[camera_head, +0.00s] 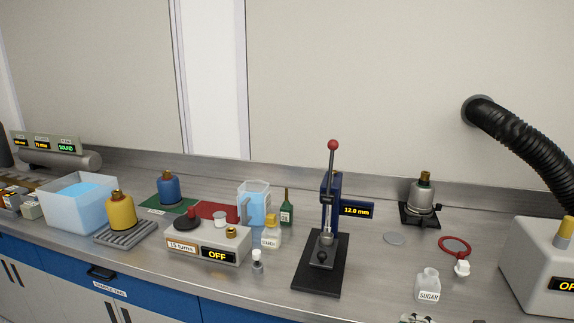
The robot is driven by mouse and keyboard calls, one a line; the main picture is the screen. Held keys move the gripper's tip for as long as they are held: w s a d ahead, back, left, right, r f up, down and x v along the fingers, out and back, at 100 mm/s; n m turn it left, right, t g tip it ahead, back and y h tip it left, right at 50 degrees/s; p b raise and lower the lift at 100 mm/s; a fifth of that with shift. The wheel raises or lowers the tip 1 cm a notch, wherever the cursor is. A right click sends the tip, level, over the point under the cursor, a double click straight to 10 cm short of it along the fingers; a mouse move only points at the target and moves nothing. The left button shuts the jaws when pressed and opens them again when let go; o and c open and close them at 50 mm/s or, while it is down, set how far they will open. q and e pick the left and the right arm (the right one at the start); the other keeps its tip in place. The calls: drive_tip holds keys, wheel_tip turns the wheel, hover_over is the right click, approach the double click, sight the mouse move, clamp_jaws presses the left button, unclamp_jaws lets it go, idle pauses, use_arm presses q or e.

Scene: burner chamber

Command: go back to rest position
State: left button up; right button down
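Neither of my grippers can be made out in the head view. A small pale shape (418,319) is cut off by the bottom edge at the right of centre, and I cannot tell what it is. No arm of mine shows over the steel bench (195,295).
The bench holds a lever press (320,265), a box reading OFF (207,243), a water tub (80,205), a yellow bottle (120,211), a blue bottle (169,188), a jug (254,205) and a SUGAR bottle (428,285). A black hose (525,135) hangs at right.

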drive_tip(key=s+a+f+m+g+h, duration=0.25)
drive_tip(key=s+f+m+h, duration=0.2)
drive_tip(key=s+m, duration=0.45)
drive_tip(key=s+a+f+m+g+h, duration=0.25)
drive_tip(key=s+f+m, duration=0.3)
drive_tip(key=s, duration=0.45)
drive_tip(key=s+a+f+m+g+h, duration=0.1)
drive_tip(key=s+f+m+g+h, duration=0.3)
drive_tip(key=s+m, duration=0.5)
drive_tip(key=s+f+n+g, duration=0.1)
drive_tip(key=s+f, duration=0.1)
drive_tip(key=f, duration=1.2)
drive_tip(key=s+f, duration=0.2)
drive_tip(key=f, duration=1.2)
use_arm(q)
drive_tip(key=shift+w+a+r, duration=0.1)
drive_tip(key=shift+w+a, duration=0.3)
drive_tip(key=shift+w, duration=0.25)
use_arm(e)
drive_tip(key=s+d+f+g, duration=0.1)
drive_tip(key=s+d+f, duration=0.1)
drive_tip(key=s+f, duration=1.2)
drive_tip(key=shift+s+d, duration=0.4)
drive_tip(key=shift+s, duration=0.15)
